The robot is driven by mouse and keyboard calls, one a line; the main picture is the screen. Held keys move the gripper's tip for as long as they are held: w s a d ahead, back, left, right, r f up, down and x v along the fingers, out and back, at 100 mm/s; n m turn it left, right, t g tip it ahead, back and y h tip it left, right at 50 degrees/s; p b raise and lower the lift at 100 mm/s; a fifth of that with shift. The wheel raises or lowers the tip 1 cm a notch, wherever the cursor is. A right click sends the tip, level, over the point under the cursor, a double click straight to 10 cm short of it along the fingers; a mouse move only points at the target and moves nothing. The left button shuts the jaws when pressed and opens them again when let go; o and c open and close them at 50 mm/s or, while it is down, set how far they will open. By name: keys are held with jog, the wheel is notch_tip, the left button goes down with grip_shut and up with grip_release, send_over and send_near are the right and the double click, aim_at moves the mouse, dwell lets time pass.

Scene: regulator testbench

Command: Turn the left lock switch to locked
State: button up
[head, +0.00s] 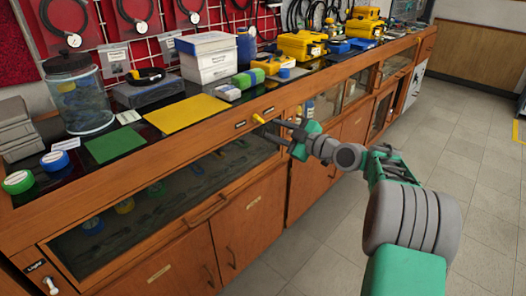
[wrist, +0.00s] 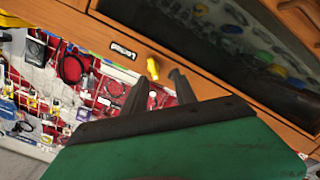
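A small yellow switch knob (head: 258,118) sticks out from the wooden front rail of the bench, between two small dark labels. It also shows in the wrist view (wrist: 153,69), with a label (wrist: 123,51) beside it; I cannot read the label. My gripper (head: 279,130) is at the rail, just right of the knob in the head view. In the wrist view its two dark fingers (wrist: 158,79) are apart, with the knob between and just beyond their tips. I cannot tell whether either finger touches the knob, or which setting it has.
A white switch (head: 50,286) with its own label sits at the lower left. The bench top holds a yellow mat (head: 187,113), a green mat (head: 115,146), a glass jar (head: 78,98) and several yellow cases. Glass-fronted drawers lie below the rail. The floor (head: 470,170) at right is clear.

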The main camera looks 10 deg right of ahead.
aim_at(261, 120)
jog(key=shift+n+t+y, duration=0.4)
jog(key=shift+t, duration=0.1)
jog(key=x, duration=0.4)
jog(key=d+x, duration=0.1)
jog(key=x, duration=0.2)
jog(key=shift+w+b, duration=0.3)
jog(key=shift+b, duration=0.05)
jog(key=shift+c, duration=0.4)
grip_shut()
